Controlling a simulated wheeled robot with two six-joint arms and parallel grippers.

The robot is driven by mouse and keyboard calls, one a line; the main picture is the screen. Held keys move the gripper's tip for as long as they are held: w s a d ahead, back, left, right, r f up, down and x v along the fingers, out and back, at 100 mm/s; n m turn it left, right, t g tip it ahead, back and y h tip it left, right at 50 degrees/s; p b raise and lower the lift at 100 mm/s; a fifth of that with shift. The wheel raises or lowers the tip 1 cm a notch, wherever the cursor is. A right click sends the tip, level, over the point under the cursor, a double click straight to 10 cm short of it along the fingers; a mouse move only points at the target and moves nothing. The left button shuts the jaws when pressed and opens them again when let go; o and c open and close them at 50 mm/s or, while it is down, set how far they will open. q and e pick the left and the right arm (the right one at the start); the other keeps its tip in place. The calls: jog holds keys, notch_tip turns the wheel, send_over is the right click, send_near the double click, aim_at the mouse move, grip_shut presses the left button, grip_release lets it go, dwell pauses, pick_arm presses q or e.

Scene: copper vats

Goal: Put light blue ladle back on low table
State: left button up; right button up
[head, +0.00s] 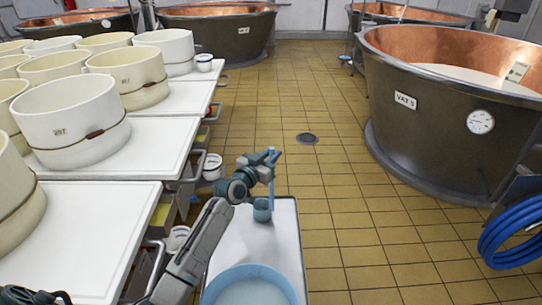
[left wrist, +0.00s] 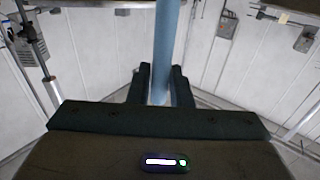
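The light blue ladle (head: 262,210) is upright at the far part of the low white table (head: 285,236), its cup low and its handle rising. From the head view I cannot tell whether the cup touches the table top. My left gripper (head: 270,168) is at the upper handle. In the left wrist view the blue handle (left wrist: 166,45) runs between the two dark fingers (left wrist: 160,84), which are close on it.
A light blue bowl (head: 250,272) with pale contents is at the near end of the low table. White tables with cheese moulds (head: 70,118) line the left. A copper vat (head: 450,120) and a blue hose (head: 515,235) stand right.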

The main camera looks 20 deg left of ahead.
pick_arm(q)
jog(key=o, duration=0.3)
jog(key=shift+r, duration=0.1)
pick_arm(e)
jog(key=shift+s, duration=0.1)
